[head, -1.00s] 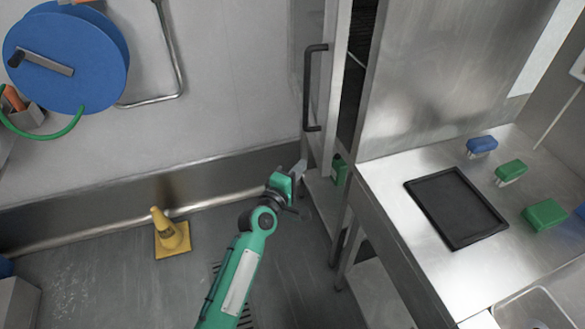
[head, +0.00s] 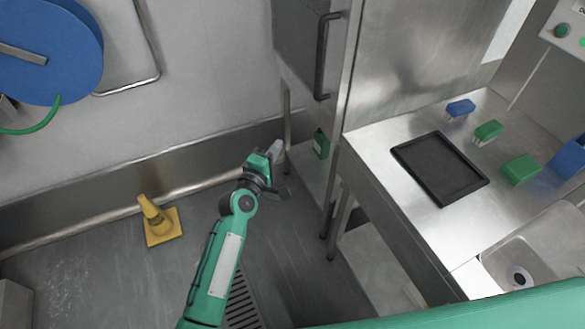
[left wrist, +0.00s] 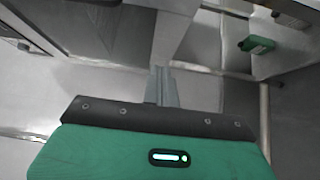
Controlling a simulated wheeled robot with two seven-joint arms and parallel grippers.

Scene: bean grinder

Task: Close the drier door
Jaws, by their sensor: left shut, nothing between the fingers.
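The drier is a tall steel cabinet, and its door (head: 299,52) carries a long black upright handle (head: 323,55). In the head view the door lies against the cabinet's front with no dark gap showing; I cannot tell whether it is latched. My left gripper (head: 276,150) is shut and empty, below and left of the door's lower edge, and looks apart from it. In the left wrist view its closed fingertips (left wrist: 164,85) point ahead toward steel surfaces. My right gripper is out of view.
A green container (head: 320,144) stands under the cabinet. A steel counter (head: 385,150) on the right holds a black tray (head: 440,167) and several brushes. A blue hose reel (head: 45,50) hangs on the wall.

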